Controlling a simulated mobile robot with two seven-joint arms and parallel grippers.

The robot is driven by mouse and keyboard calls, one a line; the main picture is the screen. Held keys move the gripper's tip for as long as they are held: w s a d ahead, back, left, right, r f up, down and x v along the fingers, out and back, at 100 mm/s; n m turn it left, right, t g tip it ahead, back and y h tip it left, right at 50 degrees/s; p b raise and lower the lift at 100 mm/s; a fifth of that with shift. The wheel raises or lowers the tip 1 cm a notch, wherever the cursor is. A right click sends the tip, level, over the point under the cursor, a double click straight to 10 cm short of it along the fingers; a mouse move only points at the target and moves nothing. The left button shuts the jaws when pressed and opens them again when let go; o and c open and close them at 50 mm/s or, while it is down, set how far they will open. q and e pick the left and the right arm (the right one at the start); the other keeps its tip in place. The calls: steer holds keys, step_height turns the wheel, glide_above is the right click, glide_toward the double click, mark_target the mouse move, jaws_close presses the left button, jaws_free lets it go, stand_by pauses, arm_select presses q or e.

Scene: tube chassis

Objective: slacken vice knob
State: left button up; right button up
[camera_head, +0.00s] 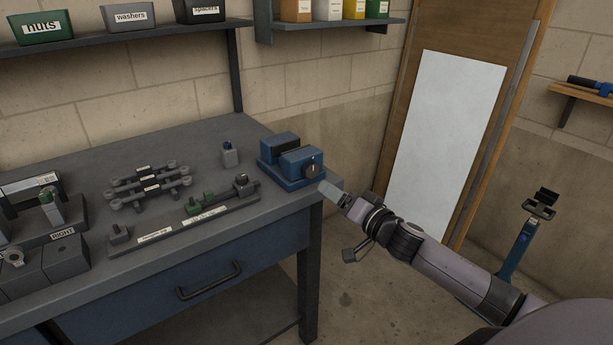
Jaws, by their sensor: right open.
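The blue vice (280,170) sits at the right corner of the bench top. My right gripper (331,191) is open, just to the right of and below the knob in the picture. Its light grey finger appears close to the knob, with a small gap in the picture; I cannot tell the depth between them. One finger seems to hide the other. Nothing shows in the gripper. My left gripper is not in view.
The grey bench (270,215) holds a fixture rail (190,222), several linked grey parts (150,185), a small grey block (229,154) and blocks at the left. A shelf with labelled bins hangs above. A blue stand (520,245) is at the right. The floor beside the bench is clear.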

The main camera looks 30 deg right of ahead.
mark_target(315, 170)
steer(key=shift+m, duration=0.3)
steer(key=shift+w+d+r, duration=0.1)
steer(key=shift+w+r, duration=0.15)
steer(key=shift+w, duration=1.1)
steer(key=shift+w+a+r, duration=0.1)
steer(key=shift+w+r, duration=0.15)
steer(key=shift+w, duration=1.15)
steer(key=shift+w+d+r, duration=0.1)
steer(key=shift+w+r, duration=0.15)
steer(key=shift+w, duration=1.1)
steer(key=c, duration=1.1)
